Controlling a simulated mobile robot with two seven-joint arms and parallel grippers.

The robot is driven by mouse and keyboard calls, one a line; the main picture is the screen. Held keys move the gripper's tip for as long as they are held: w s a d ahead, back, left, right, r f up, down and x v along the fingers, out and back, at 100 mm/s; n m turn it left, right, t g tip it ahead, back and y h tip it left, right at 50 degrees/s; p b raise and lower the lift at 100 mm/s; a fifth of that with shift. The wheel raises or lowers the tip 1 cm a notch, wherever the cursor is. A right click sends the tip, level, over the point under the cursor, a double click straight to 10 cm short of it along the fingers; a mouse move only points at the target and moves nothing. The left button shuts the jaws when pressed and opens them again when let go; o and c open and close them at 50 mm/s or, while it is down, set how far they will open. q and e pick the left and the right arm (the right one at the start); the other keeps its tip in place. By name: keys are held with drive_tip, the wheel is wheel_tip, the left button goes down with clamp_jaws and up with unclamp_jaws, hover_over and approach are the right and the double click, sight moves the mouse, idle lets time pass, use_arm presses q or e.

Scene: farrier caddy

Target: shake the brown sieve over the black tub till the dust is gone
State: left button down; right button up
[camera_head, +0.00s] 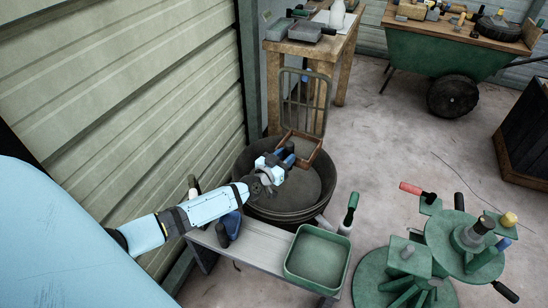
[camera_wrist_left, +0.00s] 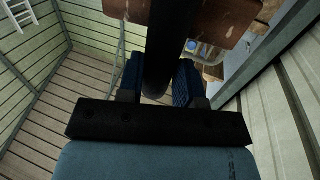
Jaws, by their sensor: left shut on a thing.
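The brown sieve (camera_head: 307,160) is a small wooden-framed box held over the black tub (camera_head: 262,207). My left gripper (camera_head: 284,158) is shut on the sieve's dark handle, above the inside of the tub. In the left wrist view a dark bar (camera_wrist_left: 166,45) runs between the blue fingers (camera_wrist_left: 158,85), and the sieve's reddish-brown frame (camera_wrist_left: 232,22) crosses the top with pale specks on it. The sieve's mesh is too small or hidden to tell whether dust lies on it. My right gripper is not in view.
A grey bench (camera_head: 262,246) with a green tray (camera_head: 343,265) stands in front of the tub. A green tool stand (camera_head: 440,250) is at the lower right. A wooden table (camera_head: 341,45) and a green wheelbarrow (camera_head: 430,55) are behind. A corrugated wall (camera_head: 130,80) is close on the left.

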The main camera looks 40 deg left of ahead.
use_arm(q)
drive_tip(key=shift+n+y, duration=0.6)
drive_tip(key=shift+y, duration=0.3)
drive_tip(key=a+f, duration=0.1)
drive_tip(key=a, duration=0.1)
drive_tip(key=a+f, duration=0.1)
drive_tip(key=a, duration=0.1)
drive_tip(key=shift+s+f, duration=0.35)
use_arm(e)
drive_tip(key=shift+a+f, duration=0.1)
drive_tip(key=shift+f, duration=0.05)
use_arm(q)
wheel_tip(320, 180, down, 4)
drive_tip(key=shift+s+f+b, duration=0.1)
drive_tip(key=shift+b, duration=0.9)
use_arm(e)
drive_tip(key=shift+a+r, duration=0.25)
